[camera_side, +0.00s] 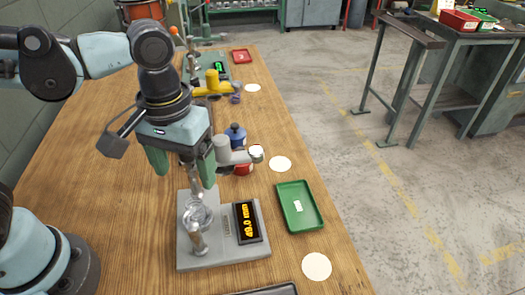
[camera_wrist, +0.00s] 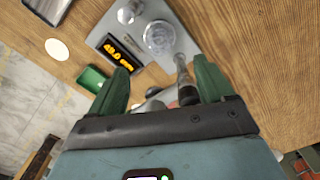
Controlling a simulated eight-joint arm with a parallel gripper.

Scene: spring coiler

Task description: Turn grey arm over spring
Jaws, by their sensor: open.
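The grey arm (camera_side: 235,157) has a thick upright grey cylinder at its left end and a pale round end at its right. In the side view it points right, away from the spring. A silvery coil that looks like the spring (camera_side: 198,214) sits on the grey base plate (camera_side: 224,255); it also shows in the wrist view (camera_wrist: 159,38). My gripper (camera_side: 185,177) is open above the back of the plate, left of the grey arm. In the wrist view its green fingers (camera_wrist: 161,70) stand apart with a metal post (camera_wrist: 183,82) between them, nearer the right finger. Contact cannot be told.
A display (camera_side: 246,221) on the plate reads 49.0 mm. A green tray (camera_side: 298,206) lies to its right. A yellow arm (camera_side: 214,86) is farther back. The table's left side is clear.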

